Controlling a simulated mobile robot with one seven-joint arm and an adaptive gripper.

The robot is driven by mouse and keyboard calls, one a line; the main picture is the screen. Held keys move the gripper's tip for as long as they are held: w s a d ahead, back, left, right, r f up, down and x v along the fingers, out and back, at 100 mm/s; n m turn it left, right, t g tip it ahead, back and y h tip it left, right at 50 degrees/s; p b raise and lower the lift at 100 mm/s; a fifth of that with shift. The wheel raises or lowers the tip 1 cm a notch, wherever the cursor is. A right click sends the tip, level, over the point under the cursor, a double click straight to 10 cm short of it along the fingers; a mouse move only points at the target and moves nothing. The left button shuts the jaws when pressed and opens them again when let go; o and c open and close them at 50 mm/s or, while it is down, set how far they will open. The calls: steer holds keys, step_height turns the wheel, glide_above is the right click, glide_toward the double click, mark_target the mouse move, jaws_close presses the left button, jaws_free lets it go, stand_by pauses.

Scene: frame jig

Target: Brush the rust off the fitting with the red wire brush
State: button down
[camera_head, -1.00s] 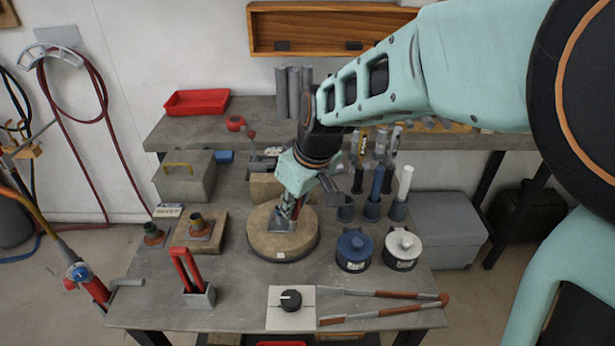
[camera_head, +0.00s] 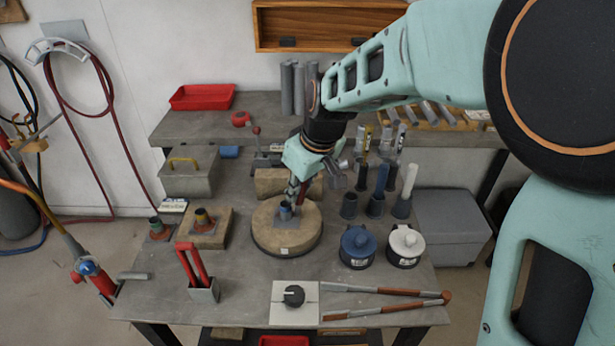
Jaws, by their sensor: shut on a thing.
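The fitting (camera_head: 285,212) stands on a small grey plate on a round tan turntable (camera_head: 264,240) in the middle of the bench. Its top looks bluish, and it is too small to tell how much rust is on it. My gripper (camera_head: 294,192) points down just above the fitting and is shut. A slim dark red piece (camera_head: 302,193) shows at its fingers, most likely the red wire brush, mostly hidden by the fingers. I cannot tell whether its bristles touch the fitting. The front cup (camera_head: 348,206) of the brush holders is empty; a blue and a white handle stand in the others.
Two more fittings stand at left, one (camera_head: 204,219) on a wooden block. Blue (camera_head: 357,246) and white (camera_head: 405,244) lidded pots stand right of the turntable. A red-handled tool (camera_head: 192,266), a dial plate (camera_head: 280,316) and long tongs (camera_head: 385,310) occupy the front.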

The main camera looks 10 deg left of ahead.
steer(key=shift+w+a, duration=0.2)
steer(key=shift+w, duration=0.65)
steer(key=shift+s+d, duration=0.15)
steer(key=shift+s, duration=0.5)
steer(key=shift+s+d, duration=0.15)
steer(key=shift+s, duration=0.5)
steer(key=shift+s+b, duration=0.1)
steer(key=shift+b, duration=0.2)
steer(key=shift+s+d+b, duration=0.15)
steer(key=shift+s+b, duration=0.05)
steer(key=shift+s, duration=0.4)
steer(key=shift+s+d+b, duration=0.15)
steer(key=shift+s, duration=0.4)
step_height(320, 180, up, 7)
steer(key=p, duration=0.5)
steer(key=shift+w+a, duration=0.1)
steer(key=shift+a, duration=0.05)
